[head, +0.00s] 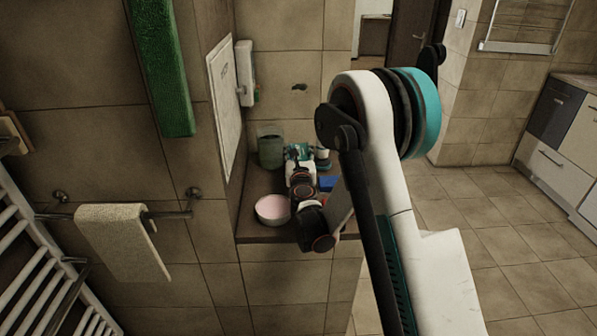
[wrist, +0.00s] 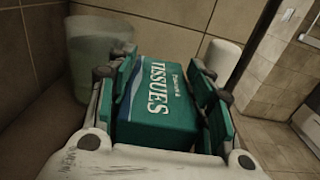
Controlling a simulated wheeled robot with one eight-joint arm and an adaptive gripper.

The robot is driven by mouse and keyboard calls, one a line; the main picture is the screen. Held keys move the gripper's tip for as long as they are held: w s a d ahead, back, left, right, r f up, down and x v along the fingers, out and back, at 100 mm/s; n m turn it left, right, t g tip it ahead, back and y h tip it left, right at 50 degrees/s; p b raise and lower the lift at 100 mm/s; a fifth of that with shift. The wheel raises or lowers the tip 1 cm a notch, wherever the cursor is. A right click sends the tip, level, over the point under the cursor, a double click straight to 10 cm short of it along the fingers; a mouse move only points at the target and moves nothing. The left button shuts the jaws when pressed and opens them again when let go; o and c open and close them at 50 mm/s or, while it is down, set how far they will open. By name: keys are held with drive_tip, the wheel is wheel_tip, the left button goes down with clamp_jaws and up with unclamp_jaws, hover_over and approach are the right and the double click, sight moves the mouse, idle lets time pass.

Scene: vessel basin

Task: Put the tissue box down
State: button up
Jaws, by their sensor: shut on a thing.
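The tissue box (wrist: 160,98) is green with white lettering reading TISSUES, and fills the middle of the wrist view. My gripper (wrist: 158,72) is shut on it, with a finger against each side. In the head view, only a small part of the tissue box (head: 304,151) shows beyond my gripper (head: 300,162), over the back of the ledge. My wrist and gripper hide its underside, so I cannot tell whether it touches the ledge.
The brown ledge (head: 256,234) sits in a tiled niche. A pinkish bowl (head: 272,208) stands at its front left. A translucent green vessel (head: 270,150) stands at the back left. A blue item (head: 328,183) lies to the right. A white rounded object (wrist: 222,58) stands behind the box.

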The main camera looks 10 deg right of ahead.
drive_tip(key=shift+f+b, duration=0.85)
drive_tip(key=shift+f, duration=1.6)
drive_tip(key=shift+f, duration=0.15)
drive_tip(key=o, duration=1.1)
